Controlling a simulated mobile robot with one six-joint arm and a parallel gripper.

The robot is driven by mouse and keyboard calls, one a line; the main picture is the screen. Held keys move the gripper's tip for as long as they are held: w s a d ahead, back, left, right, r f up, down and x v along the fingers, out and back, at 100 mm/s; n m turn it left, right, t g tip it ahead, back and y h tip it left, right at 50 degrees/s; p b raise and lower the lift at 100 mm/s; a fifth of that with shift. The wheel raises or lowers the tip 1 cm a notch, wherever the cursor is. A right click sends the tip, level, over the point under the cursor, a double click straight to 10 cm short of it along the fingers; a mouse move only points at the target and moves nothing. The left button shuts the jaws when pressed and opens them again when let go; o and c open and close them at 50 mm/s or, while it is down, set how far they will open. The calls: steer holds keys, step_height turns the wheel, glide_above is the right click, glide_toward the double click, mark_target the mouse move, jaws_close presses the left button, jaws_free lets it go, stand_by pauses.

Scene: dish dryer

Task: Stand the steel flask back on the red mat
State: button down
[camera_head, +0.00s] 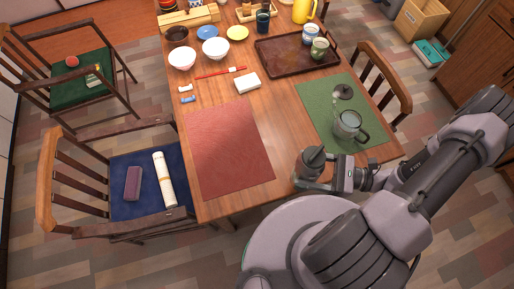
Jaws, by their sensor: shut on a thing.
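The red mat (230,145) lies bare on the left side of the table's near half. The steel flask (312,158), with a dark top and a greyish body, is at the table's near edge, to the right of the red mat and apart from it. My gripper (322,174) comes in from the right and is shut on the flask. The flask looks roughly upright. Its lower part is partly hidden by my gripper, and I cannot tell whether it touches the table.
A green mat (322,112) right of the flask bears a glass jug (348,128) and a small round item (343,91). A brown tray (282,66) with cups, bowls (215,48), a white block (247,82) and red chopsticks (220,72) lie farther back. Chairs stand at both sides.

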steer(key=w+a+f+b, duration=0.5)
steer(key=w+a, duration=0.5)
steer(key=a, duration=0.1)
steer(key=shift+a+b, duration=0.35)
steer(key=shift+b, duration=0.05)
steer(key=shift+c, duration=1)
jaws_free()
steer(key=shift+w+f, duration=0.1)
steer(key=shift+f, duration=0.05)
